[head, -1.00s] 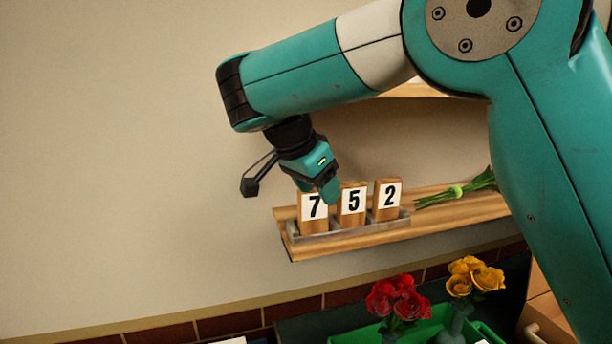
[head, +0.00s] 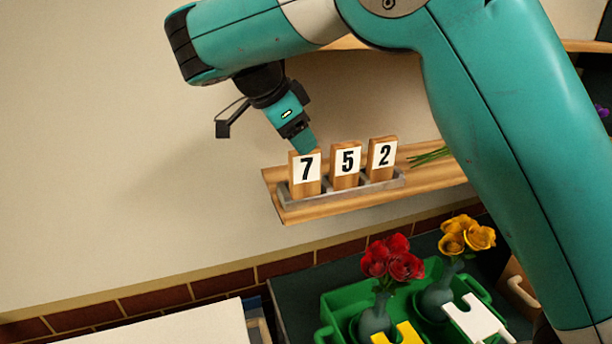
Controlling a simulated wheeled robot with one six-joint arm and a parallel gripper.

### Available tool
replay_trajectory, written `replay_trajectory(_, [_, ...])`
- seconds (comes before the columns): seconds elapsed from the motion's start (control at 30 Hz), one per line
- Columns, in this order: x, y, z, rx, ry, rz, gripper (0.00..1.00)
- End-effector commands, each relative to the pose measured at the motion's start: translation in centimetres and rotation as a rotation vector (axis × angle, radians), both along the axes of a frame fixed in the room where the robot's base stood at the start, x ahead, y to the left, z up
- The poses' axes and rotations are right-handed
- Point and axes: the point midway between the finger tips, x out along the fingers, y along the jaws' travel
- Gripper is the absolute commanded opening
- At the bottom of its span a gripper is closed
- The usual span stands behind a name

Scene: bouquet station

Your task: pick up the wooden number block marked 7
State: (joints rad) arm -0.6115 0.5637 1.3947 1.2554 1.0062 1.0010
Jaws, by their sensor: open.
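The wooden block marked 7 (head: 306,175) stands upright at the left end of a grey tray (head: 343,192) on a wooden wall shelf (head: 430,176). The block marked 5 (head: 346,166) and the block marked 2 (head: 382,160) stand to its right in the same tray. My gripper (head: 306,146) is open, with its teal fingertip at the top of the 7 block. The finger overlaps the block's top edge in this view; I cannot tell whether they touch. The far finger is hidden.
Green stems (head: 430,156) lie on the shelf to the right, partly behind my arm. The wall left of the shelf is bare.

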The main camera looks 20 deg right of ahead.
Motion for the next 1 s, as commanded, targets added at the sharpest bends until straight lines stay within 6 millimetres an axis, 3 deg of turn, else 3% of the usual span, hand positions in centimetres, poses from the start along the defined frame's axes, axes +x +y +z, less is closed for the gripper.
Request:
replay_trajectory(0.4, [1.5, -2.2, -4.4, 0.0, 0.002, 0.001, 0.57])
replay_trajectory(0.67, [1.5, -2.4, -4.8, 0.001, 0.0, -0.001, 0.57])
replay_trajectory(0.93, [1.5, -2.5, -4.8, 0.001, 0.0, -0.001, 0.0])
replay_trajectory(1.0, [1.5, -2.5, -4.8, 0.001, 0.0, -0.001, 0.0])
